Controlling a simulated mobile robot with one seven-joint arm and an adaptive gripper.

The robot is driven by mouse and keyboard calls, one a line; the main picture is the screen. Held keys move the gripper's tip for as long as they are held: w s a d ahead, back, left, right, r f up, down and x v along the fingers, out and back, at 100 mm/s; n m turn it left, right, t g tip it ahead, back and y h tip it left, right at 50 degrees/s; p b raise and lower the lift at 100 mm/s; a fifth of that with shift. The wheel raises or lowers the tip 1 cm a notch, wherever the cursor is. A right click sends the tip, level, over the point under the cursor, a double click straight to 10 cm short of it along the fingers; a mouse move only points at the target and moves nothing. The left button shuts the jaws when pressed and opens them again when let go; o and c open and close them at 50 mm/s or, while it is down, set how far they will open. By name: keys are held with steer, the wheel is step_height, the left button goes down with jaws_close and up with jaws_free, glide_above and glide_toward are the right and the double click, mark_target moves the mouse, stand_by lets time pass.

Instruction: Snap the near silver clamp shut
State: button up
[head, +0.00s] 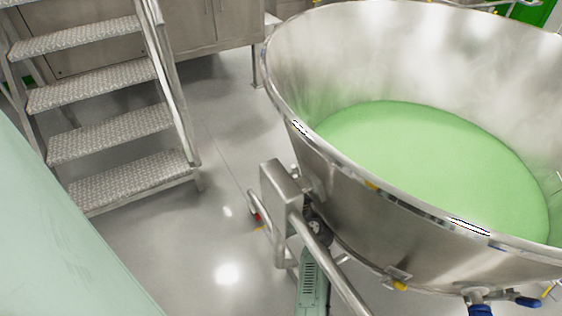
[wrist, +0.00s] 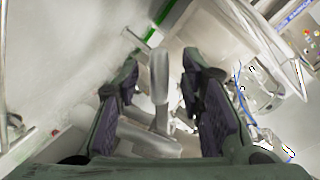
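My gripper (wrist: 160,70) is open in the wrist view, its two dark-padded fingers wide apart. A silver bar with a rounded end (wrist: 159,85) shows between the fingers or just beyond them. I cannot tell whether it touches a finger or is part of the clamp. In the head view, a large steel bowl (head: 375,220) holds green powder (head: 430,160). No silver clamp can be picked out for certain. A small bracket with a yellow tip (head: 399,280) sits on the bowl's lower outside. A pale green part with vents (head: 312,283), probably my arm, is low beside the bowl.
A steel bracket (head: 280,187) and a tube (head: 330,268) stand close to the bowl's left side. Blue handles (head: 528,301) are at the bottom right. Metal stairs (head: 110,135) stand at the left. The floor (head: 225,170) between stairs and bowl is clear.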

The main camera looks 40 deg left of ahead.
steer(key=shift+x, duration=0.95)
jaws_close()
